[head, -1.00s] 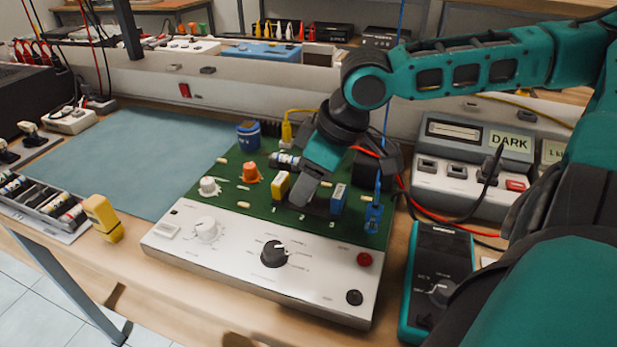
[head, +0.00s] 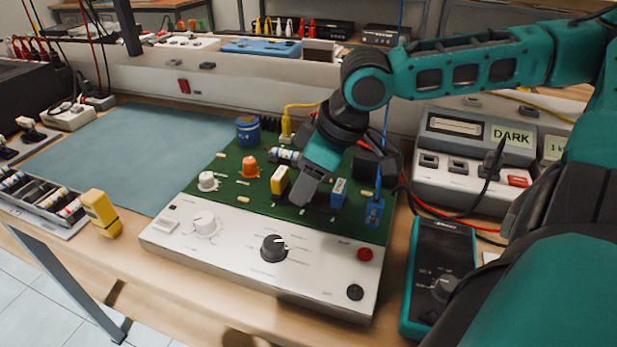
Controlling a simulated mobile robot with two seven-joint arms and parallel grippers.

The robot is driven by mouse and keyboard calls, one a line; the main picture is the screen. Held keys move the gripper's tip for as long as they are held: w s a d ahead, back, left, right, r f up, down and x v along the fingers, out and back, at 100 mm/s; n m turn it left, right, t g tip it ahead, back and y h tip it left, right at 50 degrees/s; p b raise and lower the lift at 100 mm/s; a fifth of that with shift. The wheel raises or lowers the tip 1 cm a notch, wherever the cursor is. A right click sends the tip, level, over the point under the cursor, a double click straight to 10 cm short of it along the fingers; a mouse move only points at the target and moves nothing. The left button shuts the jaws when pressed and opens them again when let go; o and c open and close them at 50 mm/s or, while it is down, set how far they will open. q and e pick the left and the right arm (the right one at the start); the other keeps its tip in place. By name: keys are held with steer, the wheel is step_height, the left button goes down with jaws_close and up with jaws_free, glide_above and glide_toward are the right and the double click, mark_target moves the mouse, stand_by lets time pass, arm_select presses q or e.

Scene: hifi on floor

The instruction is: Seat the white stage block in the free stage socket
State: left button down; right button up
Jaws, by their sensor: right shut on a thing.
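My right gripper (head: 302,195) reaches down over the green circuit board (head: 232,172). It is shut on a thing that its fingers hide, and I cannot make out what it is. Its fingertips are low over the board, between a yellow block (head: 280,180) on the left and a blue block (head: 338,193) on the right. No white stage block can be clearly picked out, and the board surface under the fingertips is mostly covered, so I cannot tell the free socket there. A white banded cylinder (head: 285,155) lies behind the yellow block. My left gripper is not in view.
The board's silver front panel (head: 215,258) has knobs. A multimeter (head: 437,275) lies at its right, with cables behind. An instrument marked DARK (head: 470,150) stands at the back right. A yellow object (head: 101,213) stands near the front edge. The blue mat (head: 140,160) is clear.

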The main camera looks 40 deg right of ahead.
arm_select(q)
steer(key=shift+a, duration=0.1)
arm_select(e)
steer(key=o, duration=1.1)
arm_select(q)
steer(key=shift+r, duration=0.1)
arm_select(e)
steer(key=shift+o, duration=0.2)
steer(key=shift+r, duration=0.15)
steer(key=shift+p+v, duration=0.75)
steer(key=shift+p, duration=0.3)
steer(key=shift+p+v, duration=0.75)
steer(key=shift+p, duration=0.3)
steer(key=shift+s+d+r, duration=0.1)
steer(key=shift+r, duration=0.25)
arm_select(q)
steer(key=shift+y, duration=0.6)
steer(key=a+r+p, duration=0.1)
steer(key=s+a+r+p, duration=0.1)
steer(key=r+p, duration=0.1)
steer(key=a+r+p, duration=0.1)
steer(key=p, duration=0.1)
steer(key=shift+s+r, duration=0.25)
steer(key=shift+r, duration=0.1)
arm_select(e)
steer(key=v, duration=0.9)
